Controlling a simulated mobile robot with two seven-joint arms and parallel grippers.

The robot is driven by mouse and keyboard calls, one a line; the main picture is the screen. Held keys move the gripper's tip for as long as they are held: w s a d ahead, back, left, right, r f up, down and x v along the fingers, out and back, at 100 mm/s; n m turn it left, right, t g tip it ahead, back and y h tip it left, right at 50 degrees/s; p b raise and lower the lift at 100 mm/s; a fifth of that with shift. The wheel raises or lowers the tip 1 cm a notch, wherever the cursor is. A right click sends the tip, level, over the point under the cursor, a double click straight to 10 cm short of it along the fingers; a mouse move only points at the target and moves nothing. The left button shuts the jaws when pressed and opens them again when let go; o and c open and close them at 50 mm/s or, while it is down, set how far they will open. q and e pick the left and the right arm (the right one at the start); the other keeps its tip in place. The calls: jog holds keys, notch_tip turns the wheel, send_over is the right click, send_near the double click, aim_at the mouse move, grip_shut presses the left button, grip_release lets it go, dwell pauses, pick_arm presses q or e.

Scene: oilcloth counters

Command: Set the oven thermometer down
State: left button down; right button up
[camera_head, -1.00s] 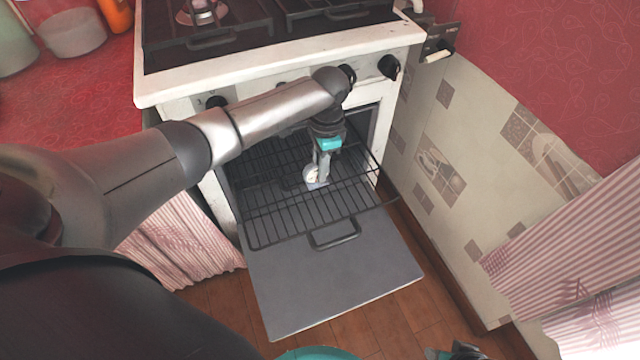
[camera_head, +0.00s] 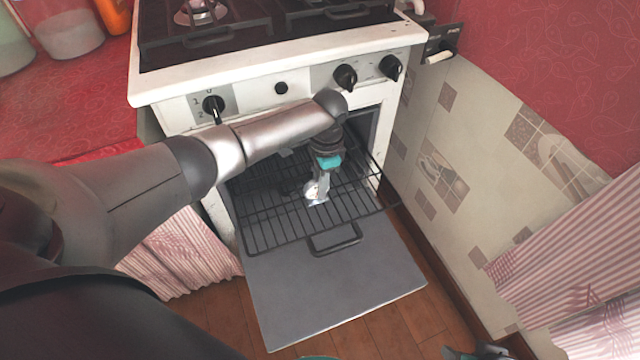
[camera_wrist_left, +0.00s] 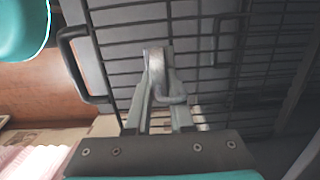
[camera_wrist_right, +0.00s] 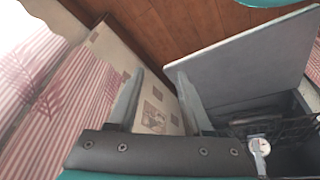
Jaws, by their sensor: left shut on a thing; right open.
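The oven thermometer (camera_head: 312,193), a small piece with a white round face and metal body, is at the pulled-out wire rack (camera_head: 268,222) of the oven. My left gripper (camera_head: 321,186) reaches down from above and is shut on it. In the left wrist view the thermometer (camera_wrist_left: 156,66) sits between the fingertips, over the bars. I cannot tell whether its base touches the rack. It also shows, face visible, in the right wrist view (camera_wrist_right: 259,147). My right gripper (camera_wrist_right: 160,88) is open and empty, away from the rack, low at the right.
The oven door (camera_head: 340,285) hangs open below the rack. The stove front with black knobs (camera_head: 345,77) is just above my left forearm. A tiled wall (camera_head: 450,165) stands close on the right, with a striped curtain (camera_head: 560,255) nearer me.

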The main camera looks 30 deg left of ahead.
pick_arm(q)
jog(key=shift+f, duration=0.2)
jog(key=c, duration=0.8)
grip_release()
pick_arm(e)
jog(key=shift+r, duration=0.1)
pick_arm(q)
jog(key=shift+r, duration=0.45)
jog(key=r+p, duration=0.1)
jog(key=r, duration=0.2)
jog(key=r+p, duration=0.2)
jog(key=r, duration=0.1)
jog(key=r+p, duration=0.2)
jog(key=r, duration=0.2)
jog(key=shift+w+d, duration=0.3)
jog(key=shift+r+p, duration=0.45)
jog(key=shift+r, duration=0.35)
pick_arm(e)
jog(key=s+d+f+g, duration=0.1)
jog(key=s+f, duration=0.3)
jog(key=f, duration=0.8)
jog(key=shift+s+g, duration=0.2)
jog(key=shift+g, duration=0.2)
jog(key=shift+d, duration=0.1)
